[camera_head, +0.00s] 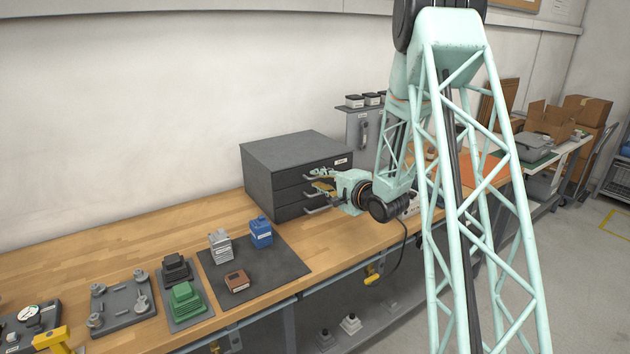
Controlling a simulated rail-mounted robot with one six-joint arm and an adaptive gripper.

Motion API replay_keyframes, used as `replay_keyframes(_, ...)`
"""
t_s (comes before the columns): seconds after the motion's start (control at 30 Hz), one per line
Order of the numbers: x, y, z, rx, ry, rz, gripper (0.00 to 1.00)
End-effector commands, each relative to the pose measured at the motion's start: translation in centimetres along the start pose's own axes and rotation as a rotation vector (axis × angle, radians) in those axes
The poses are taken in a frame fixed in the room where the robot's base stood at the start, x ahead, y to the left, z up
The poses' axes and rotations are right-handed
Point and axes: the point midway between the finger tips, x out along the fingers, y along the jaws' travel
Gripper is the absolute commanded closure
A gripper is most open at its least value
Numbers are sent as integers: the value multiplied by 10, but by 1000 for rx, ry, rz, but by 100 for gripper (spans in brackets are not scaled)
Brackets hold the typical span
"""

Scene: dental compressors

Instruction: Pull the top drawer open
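A dark grey cabinet (268,165) with three stacked drawers stands on the wooden bench against the wall. Its drawer fronts face right, each with a light metal handle. The top drawer (335,164) has a small white label and looks flush with the cabinet. My gripper (318,181) is at the drawer fronts, with its fingers pointing left at the height of the upper handles. The fingers overlap the handles in this view. I cannot tell whether they are open, shut or touching a handle.
A dark mat (290,266) in front of the cabinet holds a blue block (260,232), a grey block (220,246) and a brown block (237,281). A green part (187,298) lies further left. A grey upright panel (353,128) stands behind my arm. Bare bench lies left of the cabinet.

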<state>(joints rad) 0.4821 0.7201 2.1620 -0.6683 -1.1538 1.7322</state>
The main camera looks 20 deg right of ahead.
Motion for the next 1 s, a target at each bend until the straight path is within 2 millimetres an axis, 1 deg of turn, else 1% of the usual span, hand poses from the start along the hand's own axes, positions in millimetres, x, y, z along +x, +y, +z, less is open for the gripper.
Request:
replay_keyframes(0.1,12,0,0,-1,-1,-1,81)
replay_keyframes(0.3,24,0,0,-1,-1,0,81)
replay_keyframes(0.67,26,0,0,-1,0,0,81)
replay_keyframes(0.7,26,0,0,-1,0,0,82)
replay_keyframes(0.77,26,0,0,-1,0,0,87)
replay_keyframes(0.9,26,0,0,-1,0,0,100)
replay_keyframes(1.0,26,0,0,-1,0,0,100)
